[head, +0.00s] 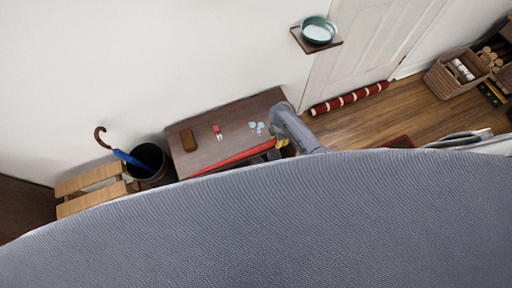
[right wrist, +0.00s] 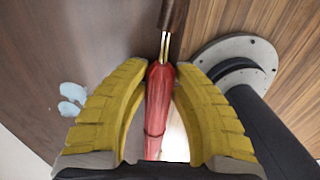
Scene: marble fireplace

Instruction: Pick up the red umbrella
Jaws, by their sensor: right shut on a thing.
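The red umbrella (head: 232,158) lies slantwise along the near edge of the dark wooden table in the head view. My right gripper (head: 281,143) is at its right end. In the right wrist view the yellow fingers of this gripper (right wrist: 160,85) are shut on the red umbrella (right wrist: 157,100), one on each side of its red cloth near the handle. Its brown handle (right wrist: 173,14) and gold-coloured collar point up, out of the top of that view. I cannot tell whether the umbrella touches the table. My left gripper is not in view.
A blue umbrella (head: 131,160) stands in a dark bin (head: 152,158) at left. A large grey ribbed surface (head: 270,220) hides the foreground.

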